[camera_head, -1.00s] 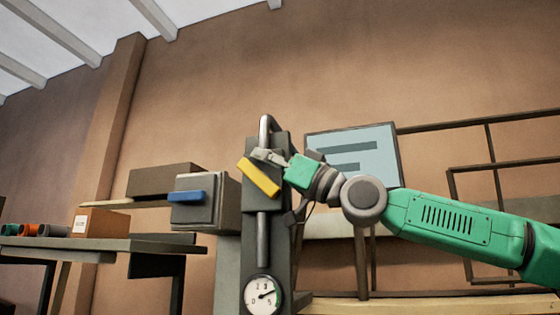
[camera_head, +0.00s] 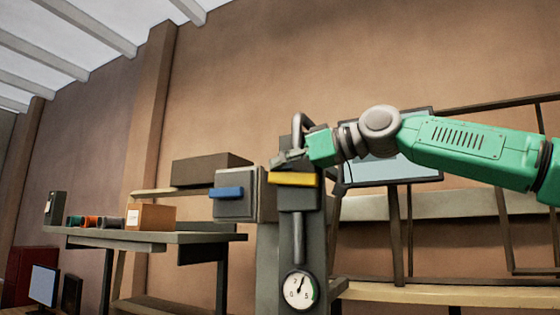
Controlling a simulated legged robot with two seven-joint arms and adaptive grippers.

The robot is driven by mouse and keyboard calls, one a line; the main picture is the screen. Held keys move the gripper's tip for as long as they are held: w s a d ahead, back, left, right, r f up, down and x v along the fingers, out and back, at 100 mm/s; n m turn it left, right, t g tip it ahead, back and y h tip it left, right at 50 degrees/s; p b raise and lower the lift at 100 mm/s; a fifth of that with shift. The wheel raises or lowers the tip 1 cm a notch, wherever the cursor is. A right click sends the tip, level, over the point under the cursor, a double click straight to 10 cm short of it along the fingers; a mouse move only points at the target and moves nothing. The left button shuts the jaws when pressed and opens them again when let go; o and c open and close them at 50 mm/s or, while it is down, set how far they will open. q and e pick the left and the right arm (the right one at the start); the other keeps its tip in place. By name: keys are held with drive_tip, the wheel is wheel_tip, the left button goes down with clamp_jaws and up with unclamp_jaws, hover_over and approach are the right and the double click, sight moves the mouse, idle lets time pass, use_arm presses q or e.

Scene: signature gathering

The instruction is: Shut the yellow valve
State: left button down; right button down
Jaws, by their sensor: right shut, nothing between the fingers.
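The yellow valve handle (camera_head: 293,179) is on the front of a dark grey upright post and lies about level, crosswise to the pipe (camera_head: 297,238). A round gauge (camera_head: 299,289) sits below it, its needle pointing up and slightly right. My right gripper (camera_head: 288,160) is shut and empty, just above the handle; I cannot tell whether it touches it. The green right arm comes in from the right. My left gripper is not in view.
A grey box with a blue handle (camera_head: 227,192) stands just left of the post. A bench (camera_head: 190,238) further left carries a cardboard box (camera_head: 151,217) and several small coloured cylinders. A light blue screen (camera_head: 392,172) is behind my arm. Shelf frames stand at the right.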

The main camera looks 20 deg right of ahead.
drive_tip(key=shift+d+h, duration=0.2)
drive_tip(key=shift+h, duration=0.1)
drive_tip(key=shift+s+g, duration=0.15)
drive_tip(key=shift+g, duration=0.15)
drive_tip(key=shift+a, duration=0.2)
